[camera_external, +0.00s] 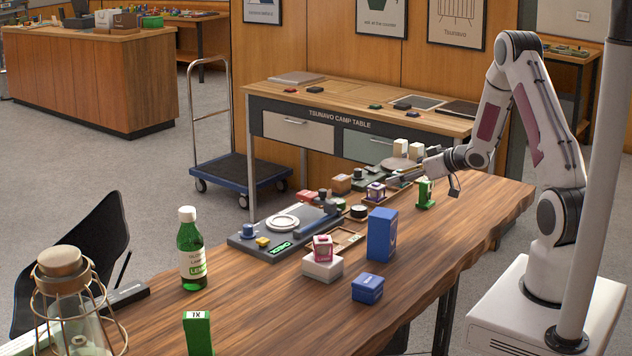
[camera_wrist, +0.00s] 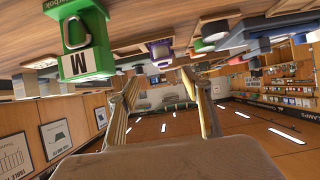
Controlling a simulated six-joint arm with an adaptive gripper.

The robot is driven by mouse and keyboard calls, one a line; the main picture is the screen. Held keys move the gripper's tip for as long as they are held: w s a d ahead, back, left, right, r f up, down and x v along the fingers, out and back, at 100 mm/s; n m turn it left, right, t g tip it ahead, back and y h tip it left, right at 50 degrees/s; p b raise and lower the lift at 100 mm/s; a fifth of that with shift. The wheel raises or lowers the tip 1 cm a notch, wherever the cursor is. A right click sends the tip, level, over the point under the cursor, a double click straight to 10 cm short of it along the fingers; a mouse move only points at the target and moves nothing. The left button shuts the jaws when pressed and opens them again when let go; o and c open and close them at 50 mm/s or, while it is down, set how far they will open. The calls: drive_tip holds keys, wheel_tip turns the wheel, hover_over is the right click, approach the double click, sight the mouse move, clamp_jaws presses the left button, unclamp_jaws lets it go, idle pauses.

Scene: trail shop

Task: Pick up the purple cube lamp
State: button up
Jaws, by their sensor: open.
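The purple cube lamp (camera_external: 376,191), a small purple cube with pale faces, stands among small goods in the middle of the wooden table. It also shows in the wrist view (camera_wrist: 161,53), upside down, near the top centre. My gripper (camera_external: 450,181) is to the right of the lamp, above the table, just past a green block. In the wrist view my gripper (camera_wrist: 166,90) has its two fingers spread with nothing between them. The lamp appears beyond the fingers, apart from them.
A tall blue box (camera_external: 382,234), a pink cube (camera_external: 323,246) on a white box (camera_external: 322,266) and a green bottle (camera_external: 191,252) stand nearer. The right front tabletop is clear.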

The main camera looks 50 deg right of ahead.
sight(378, 184)
drive_tip(key=shift+w, duration=0.1)
drive_tip(key=shift+x, duration=1.25)
drive_tip(key=shift+a, duration=0.1)
drive_tip(key=shift+a+x, duration=0.15)
drive_tip(key=shift+x, duration=0.8)
drive_tip(key=shift+a+x, duration=0.15)
drive_tip(key=shift+x, duration=0.75)
drive_tip(key=shift+w+f, duration=0.3)
drive_tip(key=shift+w, duration=0.4)
drive_tip(key=c, duration=1.2)
